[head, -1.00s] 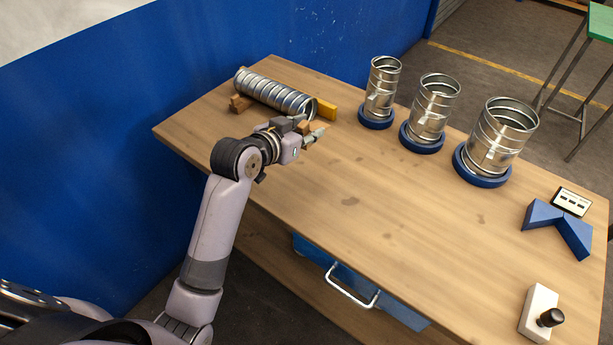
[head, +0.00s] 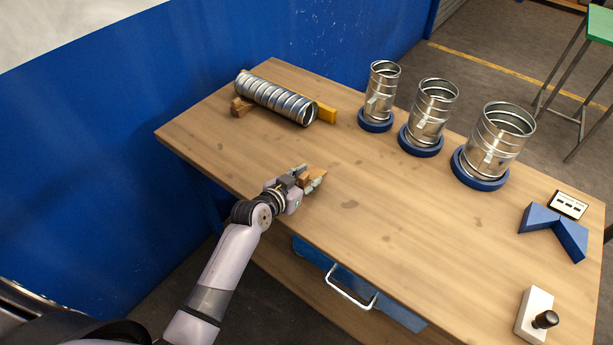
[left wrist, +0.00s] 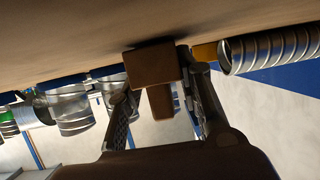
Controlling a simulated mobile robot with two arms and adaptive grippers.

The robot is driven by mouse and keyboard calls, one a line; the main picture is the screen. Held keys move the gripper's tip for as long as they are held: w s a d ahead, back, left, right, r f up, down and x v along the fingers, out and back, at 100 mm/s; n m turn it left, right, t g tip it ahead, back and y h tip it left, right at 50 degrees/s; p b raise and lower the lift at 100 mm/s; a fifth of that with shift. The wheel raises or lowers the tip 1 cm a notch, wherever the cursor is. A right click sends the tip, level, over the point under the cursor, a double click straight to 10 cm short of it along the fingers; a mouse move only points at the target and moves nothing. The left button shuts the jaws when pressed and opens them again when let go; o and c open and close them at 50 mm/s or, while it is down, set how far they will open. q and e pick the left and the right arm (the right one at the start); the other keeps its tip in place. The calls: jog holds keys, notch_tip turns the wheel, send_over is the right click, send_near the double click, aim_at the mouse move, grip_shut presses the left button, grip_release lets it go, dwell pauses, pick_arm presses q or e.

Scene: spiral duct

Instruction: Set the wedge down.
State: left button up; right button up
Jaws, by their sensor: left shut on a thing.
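The brown wooden wedge (head: 313,173) is between the fingers of my left gripper (head: 308,180), low over the front left part of the table. In the left wrist view the wedge (left wrist: 152,67) shows between the two fingers (left wrist: 160,100), close to the table top, which fills the upper part of that view. I cannot tell whether it touches the table. The spiral duct (head: 275,97) lies on its side at the back left, apart from my gripper. A wooden block (head: 241,107) is at its left and a yellow block (head: 326,113) at its right. My right gripper is out of view.
Three upright metal duct pieces (head: 380,88) stand on blue round bases along the back right of the table (head: 390,215). The table's middle is clear.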

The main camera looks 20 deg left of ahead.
pick_arm(q)
jog(key=shift+f, duration=0.25)
jog(key=o, duration=1.2)
jog(key=shift+r, duration=0.1)
